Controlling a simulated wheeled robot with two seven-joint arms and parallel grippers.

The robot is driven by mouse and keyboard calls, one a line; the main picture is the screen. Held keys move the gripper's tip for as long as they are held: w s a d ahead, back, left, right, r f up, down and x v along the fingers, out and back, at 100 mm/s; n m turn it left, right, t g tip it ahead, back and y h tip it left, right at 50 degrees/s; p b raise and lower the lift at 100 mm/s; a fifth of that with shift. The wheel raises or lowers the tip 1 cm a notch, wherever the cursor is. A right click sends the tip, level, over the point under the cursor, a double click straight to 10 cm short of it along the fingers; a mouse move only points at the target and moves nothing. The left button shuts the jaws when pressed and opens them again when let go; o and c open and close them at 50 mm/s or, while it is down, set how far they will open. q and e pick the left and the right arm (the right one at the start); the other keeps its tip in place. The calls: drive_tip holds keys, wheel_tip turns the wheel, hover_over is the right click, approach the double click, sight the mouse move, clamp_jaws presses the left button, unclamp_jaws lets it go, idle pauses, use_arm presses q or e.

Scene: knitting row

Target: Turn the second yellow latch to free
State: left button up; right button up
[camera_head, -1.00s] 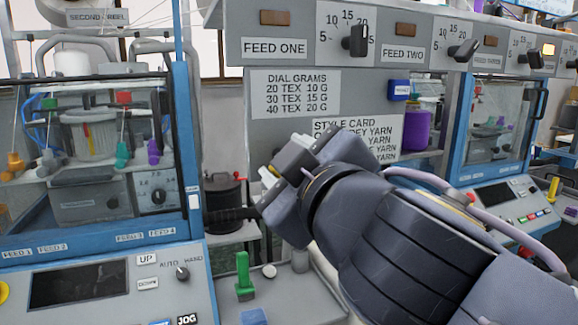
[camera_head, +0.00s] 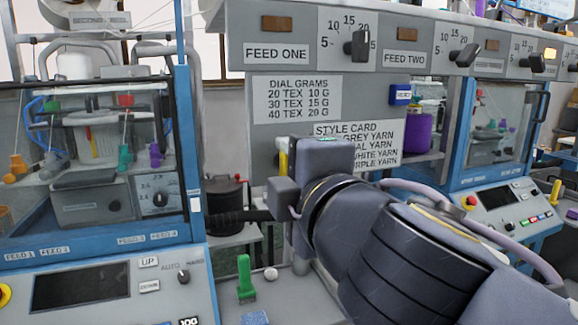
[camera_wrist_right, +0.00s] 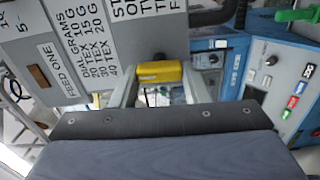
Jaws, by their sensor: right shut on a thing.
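A yellow latch (camera_wrist_right: 158,72) lies between the fingertips of my right gripper (camera_wrist_right: 157,85) in the right wrist view. The gripper is shut on it. In the head view my right gripper (camera_head: 284,168) is in front of the grey panel, left of the style card. A narrow strip of the yellow latch (camera_head: 283,146) shows upright there beside the gripper body. My wrist and forearm hide much of the area behind. My left gripper is not in view.
Above is a grey panel with FEED ONE (camera_head: 276,54) and FEED TWO dials. A blue-framed cabinet (camera_head: 190,150) stands at left. A black pot (camera_head: 228,195) stands behind. A green lever (camera_head: 245,278) and a white knob (camera_head: 271,273) are below the gripper.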

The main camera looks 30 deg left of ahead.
drive_tip(key=shift+f+n, duration=0.1)
drive_tip(key=shift+n, duration=0.3)
drive_tip(key=o, duration=1)
drive_tip(key=b+v, duration=0.1)
drive_tip(key=v, duration=0.7)
